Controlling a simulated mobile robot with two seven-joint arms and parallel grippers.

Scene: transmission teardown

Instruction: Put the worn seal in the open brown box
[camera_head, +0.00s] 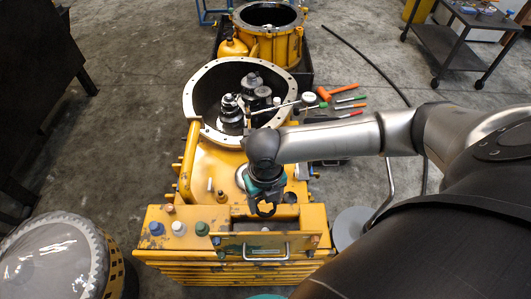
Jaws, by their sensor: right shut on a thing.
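My right gripper (265,209), teal with dark fingers, points down over the front part of the yellow transmission housing (213,164). It is shut on a small dark thing, mostly hidden by the fingers. I cannot tell from this view whether that is the worn seal. I see no other thing that is clearly the worn seal. I cannot make out an open brown box in this view. My left gripper is not in view.
Dark gear parts (232,110) stand in the housing's round opening. A handled panel (262,246) is at its front. Tools, including an orange mallet (338,91), lie on the right. A second yellow housing (270,40) and a cart (455,42) are behind.

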